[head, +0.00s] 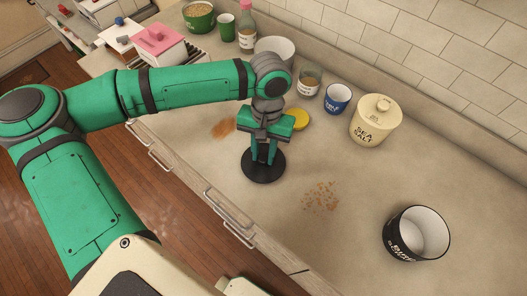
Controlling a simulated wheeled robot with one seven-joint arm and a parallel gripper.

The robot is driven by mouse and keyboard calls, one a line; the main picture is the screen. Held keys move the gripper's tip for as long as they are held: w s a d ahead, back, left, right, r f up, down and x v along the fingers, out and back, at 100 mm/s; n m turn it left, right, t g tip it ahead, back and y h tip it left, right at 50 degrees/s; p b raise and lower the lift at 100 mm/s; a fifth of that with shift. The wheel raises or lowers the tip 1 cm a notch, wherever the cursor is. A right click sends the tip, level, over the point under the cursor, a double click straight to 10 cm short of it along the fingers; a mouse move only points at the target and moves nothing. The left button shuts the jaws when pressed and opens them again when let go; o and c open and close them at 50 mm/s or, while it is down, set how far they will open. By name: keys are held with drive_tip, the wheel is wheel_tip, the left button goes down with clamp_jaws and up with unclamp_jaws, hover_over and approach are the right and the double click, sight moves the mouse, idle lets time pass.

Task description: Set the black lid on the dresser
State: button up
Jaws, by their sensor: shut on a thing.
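The black lid (263,169) is a flat dark disc in the middle of the head view. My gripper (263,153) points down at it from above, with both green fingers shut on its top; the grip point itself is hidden. The lid lies level, on or just above the long beige-grey top of the dresser (345,255), which has drawer fronts with metal handles. I cannot tell whether the lid touches the top. A black canister (389,238) with white lettering stands open, without a lid, at the right.
A cream sea salt jar (369,124), a blue mug (337,99), a glass jar (310,81) and a yellow lid (298,119) stand behind my gripper. Orange powder (223,128) and crumbs (320,198) lie nearby. The front right top is mostly clear.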

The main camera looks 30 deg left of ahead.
drive_tip(key=o, duration=0.6)
drive_tip(key=shift+f, duration=0.15)
drive_tip(key=o, duration=0.5)
drive_tip(key=shift+s, duration=0.1)
drive_tip(key=shift+c, duration=0.2)
wheel_tip(320, 180, up, 12)
drive_tip(key=w, duration=0.1)
drive_tip(key=shift+w+a, duration=0.2)
drive_tip(key=shift+w, duration=0.2)
